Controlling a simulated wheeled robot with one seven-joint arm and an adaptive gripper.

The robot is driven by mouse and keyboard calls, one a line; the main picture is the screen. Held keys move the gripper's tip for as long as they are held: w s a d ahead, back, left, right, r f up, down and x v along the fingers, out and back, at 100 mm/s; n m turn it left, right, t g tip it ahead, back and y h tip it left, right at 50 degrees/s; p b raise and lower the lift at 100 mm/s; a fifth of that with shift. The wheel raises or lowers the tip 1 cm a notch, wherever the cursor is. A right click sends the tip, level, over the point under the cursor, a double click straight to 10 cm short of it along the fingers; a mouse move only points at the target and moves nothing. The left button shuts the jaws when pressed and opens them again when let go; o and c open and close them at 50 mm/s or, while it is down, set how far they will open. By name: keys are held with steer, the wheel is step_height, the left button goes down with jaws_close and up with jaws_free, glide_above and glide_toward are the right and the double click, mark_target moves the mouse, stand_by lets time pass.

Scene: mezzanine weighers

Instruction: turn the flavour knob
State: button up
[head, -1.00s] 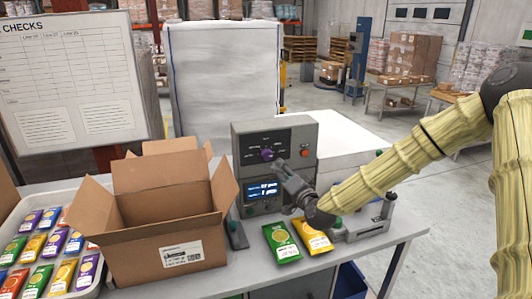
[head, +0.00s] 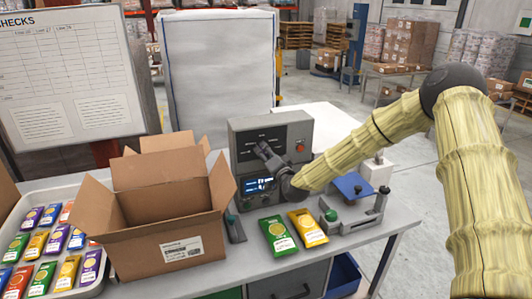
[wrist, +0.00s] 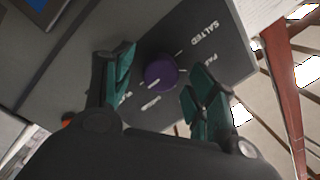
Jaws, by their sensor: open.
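The flavour knob (wrist: 161,71) is a round purple dial with a white pointer mark, on the dark face of a grey control box (head: 240,138). In the wrist view it sits between and just beyond my two green-padded fingertips, with a gap to each. My gripper (wrist: 158,85) is open and holds nothing. Labels ring the knob; "SALTED" is readable and others are partly covered by the fingers. In the head view my gripper (head: 264,152) is in front of the box's panel and hides the knob. A lit blue display (head: 257,185) shows below it.
A red button (head: 300,148) is right of my gripper on the panel. An open carton (head: 165,235) and a tray of packets (head: 98,287) stand left. A green packet (head: 278,236) and a yellow packet (head: 306,227) lie in front, beside a fixture (head: 352,213).

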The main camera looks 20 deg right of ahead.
steer(key=shift+w, duration=0.1)
steer(key=c, duration=1)
steer(key=shift+c, duration=0.2)
steer(key=shift+f+b, duration=0.1)
steer(key=shift+b, duration=0.25)
steer(key=shift+f+n+b, duration=0.1)
steer(key=shift+n+b, duration=0.5)
steer(key=shift+n, duration=0.1)
steer(key=n+b, duration=0.6)
steer(key=shift+n, duration=0.4)
steer(key=shift+g+h, duration=0.3)
steer(key=shift+h, duration=0.1)
